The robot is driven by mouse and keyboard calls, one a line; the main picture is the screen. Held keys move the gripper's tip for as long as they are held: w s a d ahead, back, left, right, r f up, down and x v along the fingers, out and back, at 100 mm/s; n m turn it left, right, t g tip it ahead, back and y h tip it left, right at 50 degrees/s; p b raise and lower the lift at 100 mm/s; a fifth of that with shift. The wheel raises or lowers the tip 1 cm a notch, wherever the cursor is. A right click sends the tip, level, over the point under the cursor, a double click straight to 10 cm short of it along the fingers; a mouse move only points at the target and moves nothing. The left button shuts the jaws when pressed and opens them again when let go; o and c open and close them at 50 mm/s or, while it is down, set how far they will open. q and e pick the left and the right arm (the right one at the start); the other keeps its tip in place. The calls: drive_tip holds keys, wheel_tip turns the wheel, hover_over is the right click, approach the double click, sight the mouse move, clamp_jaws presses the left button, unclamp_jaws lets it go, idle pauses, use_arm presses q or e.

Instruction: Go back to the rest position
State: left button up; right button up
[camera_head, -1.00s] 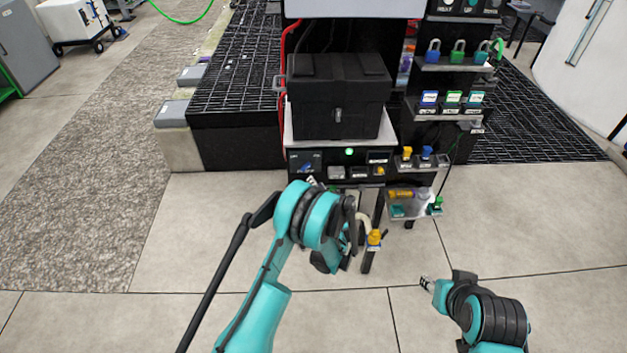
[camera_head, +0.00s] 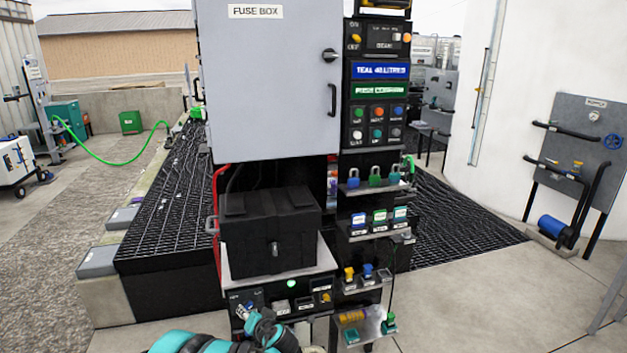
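My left gripper (camera_head: 258,322) shows at the bottom edge in the head view, in front of the lower control panel. Its teal arm (camera_head: 195,343) comes in from the bottom left. The fingers are small and partly cut off by the frame, so I cannot tell whether they are open or shut. I see nothing clearly held in them. My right gripper is not in view.
A grey fuse box (camera_head: 265,90) stands above a black case (camera_head: 270,235) on a shelf. A button panel (camera_head: 378,120) and shelves with padlocks (camera_head: 375,180) are to the right. Black grating (camera_head: 160,185) lies left. Concrete floor (camera_head: 480,300) is free at the lower right.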

use_arm(q)
drive_tip(key=s+a+r+n+g+h, duration=0.1)
drive_tip(key=s+r+h, duration=0.1)
drive_tip(key=s+r, duration=0.5)
drive_tip(key=s+a+r+g+h, duration=0.15)
drive_tip(key=s+r, duration=0.25)
drive_tip(key=s, duration=0.6)
drive_tip(key=s+d+h, duration=0.1)
drive_tip(key=s+d, duration=0.1)
drive_tip(key=s, duration=0.6)
drive_tip(key=s+d+f+n+h, duration=0.1)
drive_tip(key=s+d+h, duration=0.1)
drive_tip(key=s, duration=0.7)
drive_tip(key=shift+s+d+g, duration=0.25)
drive_tip(key=shift+s+g, duration=0.05)
drive_tip(key=shift+g, duration=0.15)
drive_tip(key=shift+f, duration=0.15)
